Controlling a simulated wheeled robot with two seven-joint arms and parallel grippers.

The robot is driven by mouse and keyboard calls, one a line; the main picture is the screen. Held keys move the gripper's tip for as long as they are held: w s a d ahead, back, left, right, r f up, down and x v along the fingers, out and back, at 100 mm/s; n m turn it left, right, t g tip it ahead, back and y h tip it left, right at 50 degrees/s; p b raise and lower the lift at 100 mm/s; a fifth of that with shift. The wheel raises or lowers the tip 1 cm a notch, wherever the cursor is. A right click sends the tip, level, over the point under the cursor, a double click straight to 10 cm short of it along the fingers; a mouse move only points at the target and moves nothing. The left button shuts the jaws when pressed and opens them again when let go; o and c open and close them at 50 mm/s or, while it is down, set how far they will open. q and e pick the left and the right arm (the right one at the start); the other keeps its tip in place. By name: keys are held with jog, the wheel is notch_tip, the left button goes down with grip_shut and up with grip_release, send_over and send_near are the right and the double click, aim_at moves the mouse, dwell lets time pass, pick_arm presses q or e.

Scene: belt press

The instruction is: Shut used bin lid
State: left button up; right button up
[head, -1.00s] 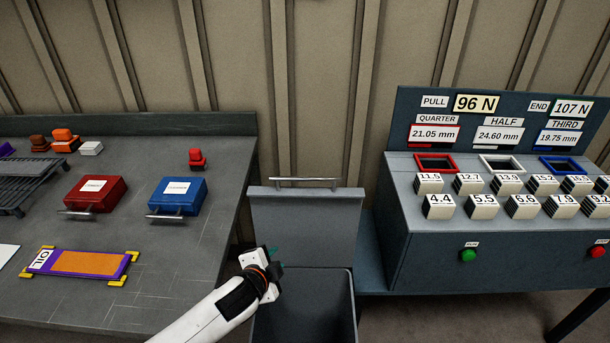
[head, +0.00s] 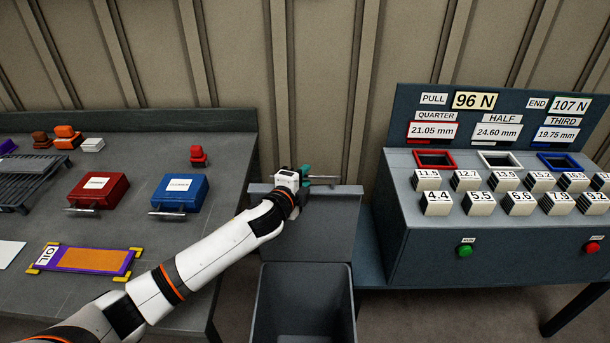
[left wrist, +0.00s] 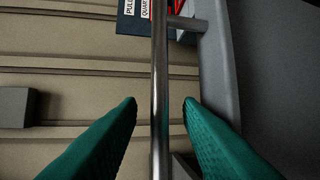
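The used bin (head: 305,305) is a grey open-topped bin between the two benches. Its lid (head: 310,232) stands raised upright at the back, with a metal bar handle (head: 325,179) along its top edge. My left gripper (head: 304,176) is at the left part of that handle. In the left wrist view the handle bar (left wrist: 159,90) runs between the two teal fingertips (left wrist: 160,105), which are apart with gaps on both sides of the bar. The lid's grey edge (left wrist: 216,70) is to the right of the fingers. My right gripper is in neither view.
The left bench (head: 190,240) holds a red case (head: 98,188), a blue case (head: 178,192) and a purple-orange oil pad (head: 85,260). The right console (head: 400,240) carries several numbered blocks close to the bin. A ribbed wall stands behind the lid.

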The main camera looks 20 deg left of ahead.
pick_arm(q)
jog(key=shift+w+f, duration=0.1)
jog(key=shift+w, duration=0.45)
grip_shut()
